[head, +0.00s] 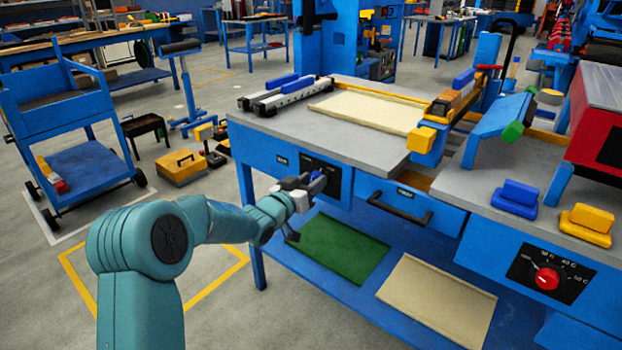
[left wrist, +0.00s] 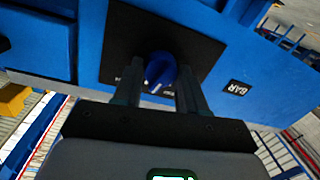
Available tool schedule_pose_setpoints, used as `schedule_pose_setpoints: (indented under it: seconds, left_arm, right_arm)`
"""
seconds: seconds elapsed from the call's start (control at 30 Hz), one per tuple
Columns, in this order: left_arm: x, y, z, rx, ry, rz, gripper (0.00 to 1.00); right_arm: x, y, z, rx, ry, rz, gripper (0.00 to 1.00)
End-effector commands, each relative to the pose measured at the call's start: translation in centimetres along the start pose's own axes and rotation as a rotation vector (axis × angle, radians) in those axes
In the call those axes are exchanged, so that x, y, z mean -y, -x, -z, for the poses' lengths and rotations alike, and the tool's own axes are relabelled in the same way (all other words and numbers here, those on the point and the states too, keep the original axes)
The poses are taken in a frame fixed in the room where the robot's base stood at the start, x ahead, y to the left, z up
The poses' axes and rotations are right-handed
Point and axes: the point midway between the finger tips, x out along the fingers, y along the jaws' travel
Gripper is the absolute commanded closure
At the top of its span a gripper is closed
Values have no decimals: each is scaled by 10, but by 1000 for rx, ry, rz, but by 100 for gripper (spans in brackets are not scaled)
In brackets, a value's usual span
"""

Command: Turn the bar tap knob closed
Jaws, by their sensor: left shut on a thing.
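The bar tap knob (left wrist: 160,70) is blue with a white mark. It sits on a black plate (left wrist: 190,45) on the front of the blue bench, beside a label reading BAR (left wrist: 236,88), which is upside down in the left wrist view. In the head view the black plate (head: 320,170) is on the bench front, and the knob (head: 316,183) is partly hidden by my gripper. My left gripper (head: 302,190) is shut on the knob, with one finger on each side in the left wrist view (left wrist: 158,88). My right gripper is not in view.
A drawer (head: 412,200) with a black handle stands to the right of the plate. Below, a green sheet (head: 338,248) and a cream sheet (head: 438,296) lie on the lower shelf. A red knob (head: 547,278) is on the right-hand bench.

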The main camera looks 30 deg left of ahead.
Motion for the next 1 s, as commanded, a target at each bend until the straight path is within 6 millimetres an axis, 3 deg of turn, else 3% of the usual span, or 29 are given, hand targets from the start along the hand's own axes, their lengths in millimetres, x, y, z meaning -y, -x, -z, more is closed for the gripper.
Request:
schedule_pose_setpoints:
  seconds: [1.0]
  left_arm:
    - [2,0,3,77,909,-22,89]
  right_arm:
    - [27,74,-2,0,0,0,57]
